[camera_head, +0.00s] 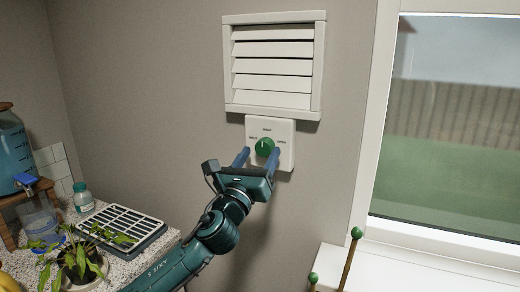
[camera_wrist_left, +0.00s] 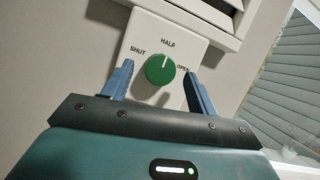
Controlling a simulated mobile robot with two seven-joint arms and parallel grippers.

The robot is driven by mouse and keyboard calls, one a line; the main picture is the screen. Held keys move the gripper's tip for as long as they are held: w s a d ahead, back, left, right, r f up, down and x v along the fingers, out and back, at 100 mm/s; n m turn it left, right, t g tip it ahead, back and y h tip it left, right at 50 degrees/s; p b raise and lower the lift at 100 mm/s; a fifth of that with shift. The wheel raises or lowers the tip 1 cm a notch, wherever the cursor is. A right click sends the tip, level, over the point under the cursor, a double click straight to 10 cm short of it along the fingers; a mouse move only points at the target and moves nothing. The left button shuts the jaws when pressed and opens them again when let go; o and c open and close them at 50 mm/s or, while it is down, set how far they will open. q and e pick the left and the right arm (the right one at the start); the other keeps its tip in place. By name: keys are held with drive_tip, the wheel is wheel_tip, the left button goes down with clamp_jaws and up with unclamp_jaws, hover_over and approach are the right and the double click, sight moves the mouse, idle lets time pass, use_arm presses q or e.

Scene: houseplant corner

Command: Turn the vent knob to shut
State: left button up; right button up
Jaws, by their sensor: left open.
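The green vent knob (camera_head: 265,146) sits on a white wall plate (camera_head: 286,127) below the louvred vent (camera_head: 272,65). The wrist view shows the knob (camera_wrist_left: 160,70) with its white mark pointing up at HALF. SHUT is printed to the left on the plate (camera_wrist_left: 165,27), OPEN to the right. My left gripper (camera_head: 259,155) is open in front of the plate, its blue fingers to either side of the knob. In the wrist view, the left gripper (camera_wrist_left: 158,83) shows gaps between both fingers and the knob. My right gripper is not in view.
A window (camera_head: 450,130) with a white frame is on the right. A counter at lower left holds a black-and-white grated tray (camera_head: 119,224), a potted plant (camera_head: 80,258), a small bottle (camera_head: 83,198) and a blue dispenser (camera_head: 12,150). Green-tipped sticks (camera_head: 350,255) stand at lower right.

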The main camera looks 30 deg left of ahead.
use_arm(q)
drive_tip(key=shift+w+r, duration=0.2)
drive_tip(key=shift+w, duration=0.4)
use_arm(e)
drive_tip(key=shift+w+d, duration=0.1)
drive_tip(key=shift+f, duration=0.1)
use_arm(q)
drive_tip(key=c, duration=1)
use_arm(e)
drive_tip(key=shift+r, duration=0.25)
